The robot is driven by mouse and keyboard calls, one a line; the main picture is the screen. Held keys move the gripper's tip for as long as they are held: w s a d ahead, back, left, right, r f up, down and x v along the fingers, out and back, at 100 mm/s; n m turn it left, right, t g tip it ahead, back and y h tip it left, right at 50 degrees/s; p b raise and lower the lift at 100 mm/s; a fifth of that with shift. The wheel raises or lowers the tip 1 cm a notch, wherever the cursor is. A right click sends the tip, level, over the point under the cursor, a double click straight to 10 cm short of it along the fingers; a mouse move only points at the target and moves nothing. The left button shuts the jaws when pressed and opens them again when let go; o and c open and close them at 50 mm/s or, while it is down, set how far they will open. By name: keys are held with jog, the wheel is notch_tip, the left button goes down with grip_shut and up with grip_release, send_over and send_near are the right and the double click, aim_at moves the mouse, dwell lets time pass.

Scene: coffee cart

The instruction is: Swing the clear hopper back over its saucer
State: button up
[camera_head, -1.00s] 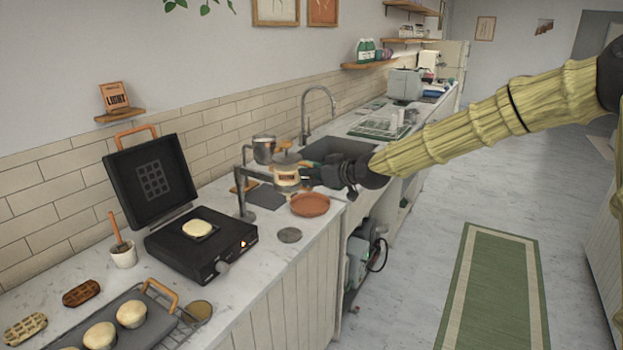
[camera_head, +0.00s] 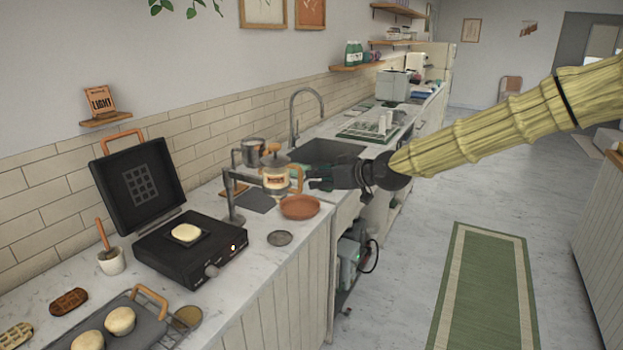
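The clear hopper (camera_head: 274,180), with a paper label and a tan handle (camera_head: 297,179) on its right, hangs from a dark swing arm (camera_head: 246,179) on a post at the counter's wall side. A round terracotta saucer (camera_head: 300,208) lies on the counter near its front edge, right of and below the hopper in the picture. A flat grey disc (camera_head: 280,238) lies nearer to me. My gripper (camera_head: 310,179) comes in from the right, its tips beside the handle. The fingers are small and dark, so I cannot tell whether they touch it or how far they are open.
A metal pot (camera_head: 253,151) is behind the hopper. A black press (camera_head: 188,255) with its lid raised stands to the left, with a tray (camera_head: 140,338) of buns in front. The sink (camera_head: 326,150) and faucet are behind my gripper. The floor around the green rug (camera_head: 486,290) is clear.

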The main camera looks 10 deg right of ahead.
jog(key=shift+v, duration=1.8)
jog(key=s+a+f+m+g+h, duration=0.15)
jog(key=s+f, duration=0.45)
jog(key=f, duration=0.7)
jog(key=s+a+f+m+g, duration=0.1)
jog(key=s+a+f+g, duration=0.15)
jog(key=s+f, duration=0.7)
jog(key=s+a+f+m+g+h, duration=0.1)
jog(key=s+f+m+g, duration=0.15)
jog(key=f, duration=1.35)
jog(key=s+d+f+g+h, duration=0.1)
jog(key=s+f, duration=0.4)
jog(key=s, duration=0.6)
jog(key=s+d+f+g+h, duration=0.1)
jog(key=s+f+g+h, duration=0.1)
jog(key=s+f, duration=0.4)
jog(key=s+d+f+m+g+h, duration=0.1)
jog(key=s+f, duration=0.5)
jog(key=s, duration=1)
jog(key=shift+d+g, duration=0.5)
jog(key=shift+g, duration=0.15)
jog(key=shift+d, duration=0.1)
